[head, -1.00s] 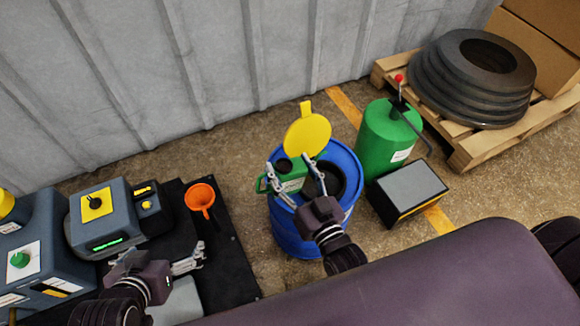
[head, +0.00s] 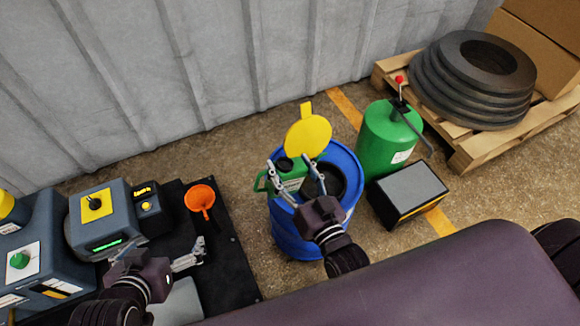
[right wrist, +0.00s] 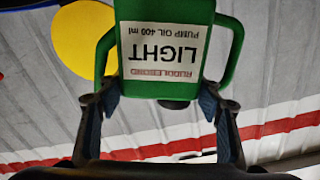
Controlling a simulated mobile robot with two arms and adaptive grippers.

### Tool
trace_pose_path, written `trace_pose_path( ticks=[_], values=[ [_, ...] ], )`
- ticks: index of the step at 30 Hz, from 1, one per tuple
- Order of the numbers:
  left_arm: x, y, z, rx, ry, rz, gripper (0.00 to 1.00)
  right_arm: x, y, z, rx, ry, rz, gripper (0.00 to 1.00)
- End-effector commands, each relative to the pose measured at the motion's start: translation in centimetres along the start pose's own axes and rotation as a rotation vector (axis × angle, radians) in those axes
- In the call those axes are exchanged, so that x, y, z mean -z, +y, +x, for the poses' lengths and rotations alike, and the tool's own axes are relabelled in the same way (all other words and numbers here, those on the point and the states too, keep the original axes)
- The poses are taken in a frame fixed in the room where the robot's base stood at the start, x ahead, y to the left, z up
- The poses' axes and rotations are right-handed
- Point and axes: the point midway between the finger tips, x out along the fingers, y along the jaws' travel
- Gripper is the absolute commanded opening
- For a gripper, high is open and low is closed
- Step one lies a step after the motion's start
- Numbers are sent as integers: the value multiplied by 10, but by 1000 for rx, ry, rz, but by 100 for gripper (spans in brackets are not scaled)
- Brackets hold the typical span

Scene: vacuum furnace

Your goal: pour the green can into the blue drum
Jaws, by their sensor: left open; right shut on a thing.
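The gripper's two fingers are shut on either side of the can. The can's black cap (head: 284,164) shows near its top. In the right wrist view the can (right wrist: 215,80) fills the upper middle, and its label reads LIGHT, upside down. The drum's yellow lid (head: 308,136) stands raised at the back. No liquid shows. My left gripper (head: 190,252) is open and empty over the black mat.
An orange funnel (head: 200,198) stands on the black mat (head: 228,262). A green tank (head: 385,145) with a lever and a dark box (head: 408,192) stand right of the drum. A pallet (head: 480,146) with black rings is behind. Grey machine units fill the left.

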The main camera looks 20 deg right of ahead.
Motion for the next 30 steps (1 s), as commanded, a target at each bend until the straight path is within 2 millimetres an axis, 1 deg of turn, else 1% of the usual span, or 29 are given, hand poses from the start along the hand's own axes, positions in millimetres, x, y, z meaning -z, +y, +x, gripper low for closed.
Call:
trace_pose_path(
  ticks=[21, 30],
  values=[
    [-6, -1, -1, 2, -24, 0, 100, 17, -3, 0, 2, 3, 155, 30],
    [-5, -1, -1, 2, -22, 0, 100, 24, -3, 0, 1, 3, 218, 30]
  ],
)
